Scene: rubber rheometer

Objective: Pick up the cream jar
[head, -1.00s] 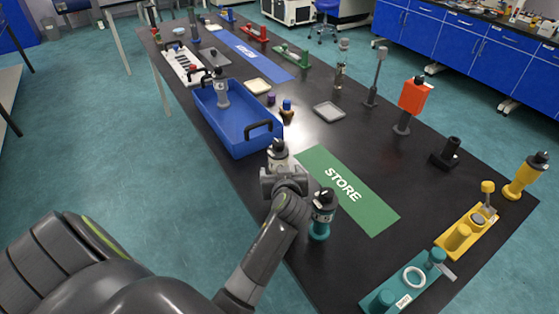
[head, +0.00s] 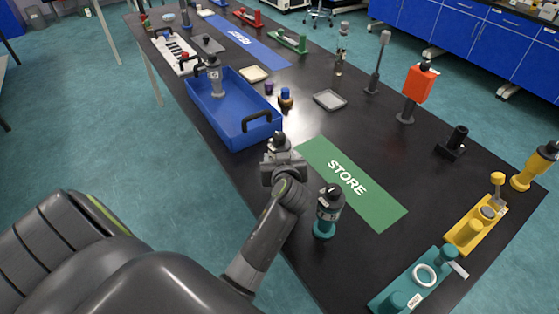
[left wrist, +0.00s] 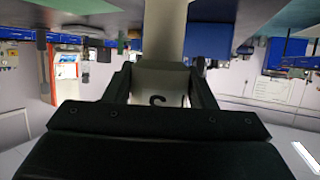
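The cream jar (left wrist: 160,84) is between the fingers of my left gripper (left wrist: 160,92) in the left wrist view, pale with a dark "S"-like mark. The fingers press close on both its sides. In the head view my left gripper (head: 282,168) is near the table's left edge, between the blue tray and the green STORE mat. Only the dark cap and a pale upper part of the cream jar (head: 278,146) show above it. I cannot tell whether its base touches the table. My right gripper is not in view.
A teal jar (head: 328,210) stands close to the right of my left gripper. The blue tray (head: 235,134) holds a pale grey jar (head: 214,78). The STORE mat (head: 375,208) is clear. An orange-topped stand (head: 418,84) and teal and yellow fixtures stand to the right.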

